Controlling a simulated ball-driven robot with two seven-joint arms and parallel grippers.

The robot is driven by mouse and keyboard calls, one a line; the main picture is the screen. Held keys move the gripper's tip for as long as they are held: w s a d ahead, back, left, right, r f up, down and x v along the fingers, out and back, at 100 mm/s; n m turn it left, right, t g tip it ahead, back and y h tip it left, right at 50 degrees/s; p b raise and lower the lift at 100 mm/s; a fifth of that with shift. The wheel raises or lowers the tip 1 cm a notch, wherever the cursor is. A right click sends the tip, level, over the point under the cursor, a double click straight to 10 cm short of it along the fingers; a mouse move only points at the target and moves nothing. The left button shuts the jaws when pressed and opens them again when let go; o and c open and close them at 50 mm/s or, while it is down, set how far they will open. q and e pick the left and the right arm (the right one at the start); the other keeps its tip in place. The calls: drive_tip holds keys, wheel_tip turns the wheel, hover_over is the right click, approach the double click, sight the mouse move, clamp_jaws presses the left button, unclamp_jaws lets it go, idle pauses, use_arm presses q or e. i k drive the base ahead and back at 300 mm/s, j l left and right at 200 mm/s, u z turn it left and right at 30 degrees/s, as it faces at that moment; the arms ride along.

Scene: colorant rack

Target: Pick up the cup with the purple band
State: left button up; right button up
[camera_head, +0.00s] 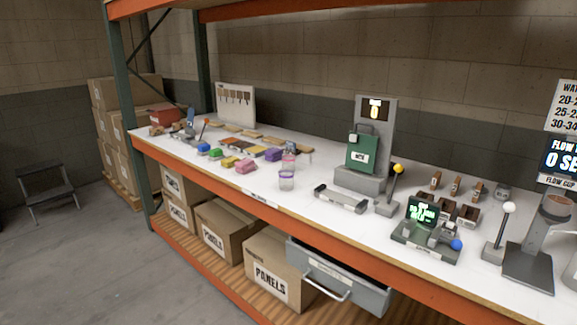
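A clear cup with a purple band (286,181) stands upright on the white worktop (300,206), near its front edge and left of the middle of the view. The purple band runs around its upper part. A second clear cup with a pinkish band (288,163) stands right behind it, and the two overlap in the view. I cannot tell whether they touch. Neither of my grippers is in view.
Several coloured blocks, including a pink one (245,166) and a purple one (273,154), lie left of the cups. A grey bar-shaped device (341,199) and a green container (361,152) stand to the right. An open drawer (340,280) juts out below the worktop.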

sight(286, 175)
drive_tip(key=z, duration=0.5)
drive_tip(key=i+j+z, duration=0.2)
drive_tip(key=z, duration=0.15)
drive_tip(key=i+j+z, duration=0.2)
drive_tip(key=j+z, duration=0.15)
drive_tip(key=i+j+z, duration=0.15)
drive_tip(key=j+z, duration=0.2)
